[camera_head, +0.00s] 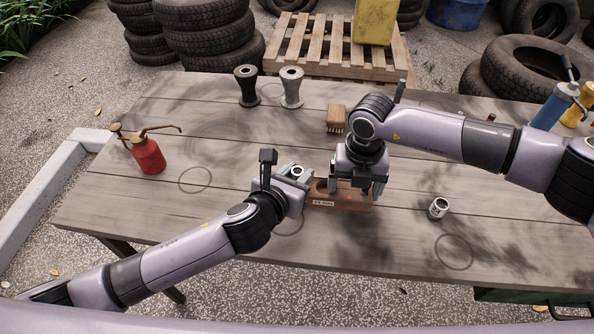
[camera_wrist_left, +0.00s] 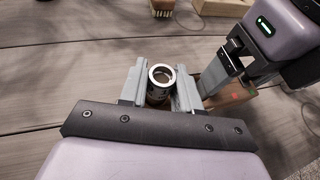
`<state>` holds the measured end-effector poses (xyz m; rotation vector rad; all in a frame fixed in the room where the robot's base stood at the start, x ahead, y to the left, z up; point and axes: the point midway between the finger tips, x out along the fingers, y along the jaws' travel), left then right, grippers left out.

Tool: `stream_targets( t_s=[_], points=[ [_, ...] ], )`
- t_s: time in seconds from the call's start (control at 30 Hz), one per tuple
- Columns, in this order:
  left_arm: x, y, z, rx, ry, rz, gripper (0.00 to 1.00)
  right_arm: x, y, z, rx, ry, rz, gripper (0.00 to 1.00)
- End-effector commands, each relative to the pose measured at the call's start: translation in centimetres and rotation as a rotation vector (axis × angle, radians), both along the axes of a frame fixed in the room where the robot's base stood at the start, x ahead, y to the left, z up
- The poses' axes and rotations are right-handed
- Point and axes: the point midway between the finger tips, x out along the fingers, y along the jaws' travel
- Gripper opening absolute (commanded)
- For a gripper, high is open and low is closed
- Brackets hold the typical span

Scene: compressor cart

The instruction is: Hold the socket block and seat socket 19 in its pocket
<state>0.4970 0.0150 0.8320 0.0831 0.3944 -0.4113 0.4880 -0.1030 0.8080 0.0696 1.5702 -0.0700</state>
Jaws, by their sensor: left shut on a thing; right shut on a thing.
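The wooden socket block (camera_head: 342,204), with a pale label on its front, lies on the table in front of me. My right gripper (camera_head: 357,188) is shut on it; the block also shows partly in the left wrist view (camera_wrist_left: 236,99). My left gripper (camera_head: 294,174) is shut on a shiny metal socket (camera_wrist_left: 161,84), which stands upright between the fingers. That socket is just left of the block, and I cannot tell how high it is. A second socket (camera_head: 438,207) stands on the table to the right. I cannot read a number on either socket. The right arm hides part of the block.
A red oil can (camera_head: 148,155) stands at the left. Two spools, dark (camera_head: 246,87) and grey (camera_head: 291,88), stand at the back. A wooden brush (camera_head: 336,118) lies behind the right gripper. A blue bottle (camera_head: 553,108) is at the far right. The front left tabletop is clear.

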Motion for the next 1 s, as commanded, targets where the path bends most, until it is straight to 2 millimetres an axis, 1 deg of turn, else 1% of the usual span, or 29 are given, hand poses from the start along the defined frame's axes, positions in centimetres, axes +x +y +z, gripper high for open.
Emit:
stream_targets(
  t_s=[0.37, 0.4, 0.47, 0.5, 0.83, 1.0],
  points=[
    [0.0, 0.0, -1.0, 0.001, 0.001, 0.0, 0.01, 0.0, 0.0, 0.1, 0.001, -0.001, 0.0, 0.47],
    [0.0, 0.0, -1.0, 0.0, 0.001, 0.0, 0.35, 0.0, 0.0, 0.1, 0.001, -0.001, 0.0, 0.47],
    [0.0, 0.0, -1.1, 0.001, 0.002, 0.0, 0.55, 0.0, 0.0, 0.1, 0.002, -0.001, 0.001, 0.47],
    [-0.1, 0.0, -1.1, 0.0, 0.002, -0.001, 0.62, 0.0, 0.1, 0.1, 0.002, -0.001, 0.001, 0.47],
    [-0.5, 0.1, -1.2, 0.003, 0.008, -0.002, 0.62, 0.0, 0.2, 0.1, 0.004, -0.002, 0.003, 0.47],
    [-1.8, 0.7, -0.6, 0.003, 0.006, -0.002, 0.62, 0.1, 0.1, 0.1, 0.004, -0.003, 0.001, 0.47]
  ],
)
